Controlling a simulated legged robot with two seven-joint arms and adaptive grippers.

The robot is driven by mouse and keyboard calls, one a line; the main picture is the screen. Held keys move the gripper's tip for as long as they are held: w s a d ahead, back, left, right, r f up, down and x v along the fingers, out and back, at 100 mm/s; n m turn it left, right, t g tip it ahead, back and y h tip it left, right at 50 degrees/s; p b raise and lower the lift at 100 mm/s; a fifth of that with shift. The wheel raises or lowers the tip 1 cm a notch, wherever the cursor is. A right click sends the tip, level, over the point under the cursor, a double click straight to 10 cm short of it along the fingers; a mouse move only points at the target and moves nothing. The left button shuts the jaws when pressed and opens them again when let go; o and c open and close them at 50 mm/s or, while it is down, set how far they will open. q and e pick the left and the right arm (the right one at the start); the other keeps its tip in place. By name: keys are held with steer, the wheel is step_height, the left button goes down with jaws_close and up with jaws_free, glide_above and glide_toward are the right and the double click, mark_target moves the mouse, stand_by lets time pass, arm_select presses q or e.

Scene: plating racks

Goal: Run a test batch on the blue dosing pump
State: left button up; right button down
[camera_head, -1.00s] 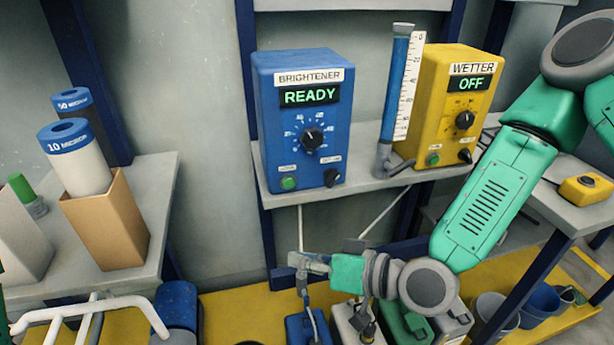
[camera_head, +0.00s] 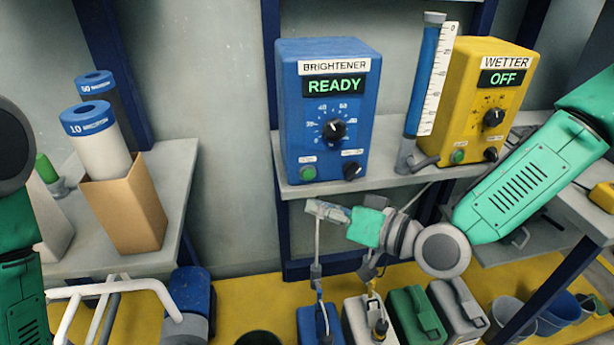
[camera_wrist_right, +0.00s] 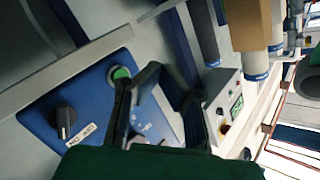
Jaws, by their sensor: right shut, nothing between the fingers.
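The blue dosing pump (camera_head: 292,120), labelled BRIGHTENER, stands on the grey shelf and its display (camera_head: 335,86) reads READY. It has a dial (camera_head: 333,130), a green button (camera_head: 308,173) and a black knob (camera_head: 353,171) on its front. My right gripper (camera_head: 318,210) is shut and empty, just below the pump's front edge. In the right wrist view the dark fingers (camera_wrist_right: 167,83) show in front of the blue face, near the green button (camera_wrist_right: 120,73) and the black knob (camera_wrist_right: 63,122). My left arm is at the left edge; its gripper is out of frame.
A yellow pump (camera_head: 461,100), labelled WETTER, reads OFF. A blue graduated tube (camera_head: 423,80) stands between the pumps. Several canisters (camera_head: 415,318) sit below on the yellow floor. Filter cartridges and a cardboard box (camera_head: 125,215) are on the left table.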

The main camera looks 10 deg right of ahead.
mark_target(308, 174)
steer(key=w, duration=0.3)
steer(key=w+b, duration=0.1)
steer(key=w, duration=0.1)
steer(key=shift+d, duration=0.25)
steer(key=shift+w+a, duration=0.15)
steer(key=shift+w, duration=0.2)
stand_by(0.9)
steer(key=shift+w, duration=0.35)
steer(key=shift+w+r, duration=0.1)
steer(key=shift+w, duration=0.4)
stand_by(0.8)
steer(key=shift+s, duration=0.9)
